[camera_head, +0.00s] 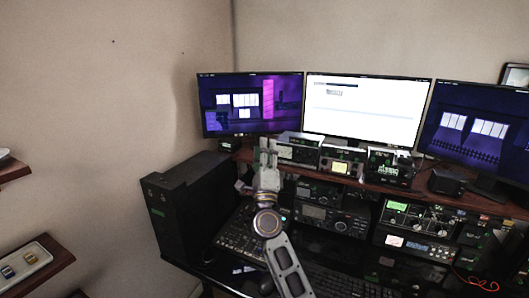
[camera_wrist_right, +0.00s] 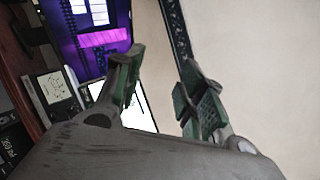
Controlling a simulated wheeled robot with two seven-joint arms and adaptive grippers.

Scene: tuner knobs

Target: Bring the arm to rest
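My right arm reaches up from the bottom of the head view, with its right gripper (camera_head: 267,150) in front of the radio gear and below the left monitor. In the right wrist view the two green-padded fingers of this gripper (camera_wrist_right: 158,92) stand apart with nothing between them. Behind them that view shows part of a monitor and the wall. My left gripper does not show in either view.
A desk holds stacked radio units (camera_head: 335,215), a mixer (camera_head: 240,235) and a keyboard (camera_head: 340,283). A left monitor (camera_head: 225,95), a white-screen monitor (camera_head: 362,108) and a right monitor (camera_head: 480,128) stand behind. A black tower (camera_head: 185,205) is at left, near wall shelves (camera_head: 45,278).

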